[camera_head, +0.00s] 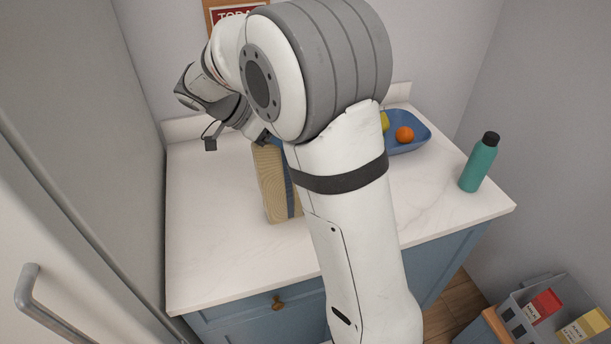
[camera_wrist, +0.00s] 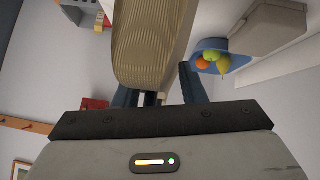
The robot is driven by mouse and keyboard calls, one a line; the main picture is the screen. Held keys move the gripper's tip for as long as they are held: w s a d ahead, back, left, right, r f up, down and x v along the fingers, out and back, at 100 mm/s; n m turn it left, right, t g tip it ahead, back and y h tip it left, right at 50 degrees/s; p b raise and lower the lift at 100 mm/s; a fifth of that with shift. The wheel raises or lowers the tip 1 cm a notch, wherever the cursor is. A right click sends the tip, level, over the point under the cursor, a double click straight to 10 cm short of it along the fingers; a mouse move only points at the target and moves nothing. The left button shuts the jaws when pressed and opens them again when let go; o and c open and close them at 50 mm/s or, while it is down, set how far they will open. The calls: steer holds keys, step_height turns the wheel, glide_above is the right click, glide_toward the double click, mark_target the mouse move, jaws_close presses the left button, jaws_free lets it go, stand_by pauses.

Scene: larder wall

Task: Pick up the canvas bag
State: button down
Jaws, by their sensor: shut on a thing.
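The canvas bag (camera_head: 270,190) is beige with a blue band and appears upright over the white counter, partly hidden behind my arm in the head view. In the wrist view its woven side (camera_wrist: 148,45) fills the upper middle, in front of the fingers. My gripper (camera_head: 264,138) is at the top of the bag. In the wrist view my gripper (camera_wrist: 155,97) is shut on the bag's upper end. The exact hold is partly hidden, and I cannot tell whether the bag's base touches the counter.
A blue bowl (camera_head: 420,137) with fruit stands at the back of the counter (camera_head: 215,240). A teal bottle (camera_head: 478,165) stands near the right edge. A grey bin (camera_head: 512,312) with packets is low at the right. The counter's left and front are clear.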

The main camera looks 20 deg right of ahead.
steer(key=shift+r, duration=0.1)
stand_by(0.3)
step_height(320, 180, up, 10)
steer(key=shift+b, duration=0.75)
stand_by(0.5)
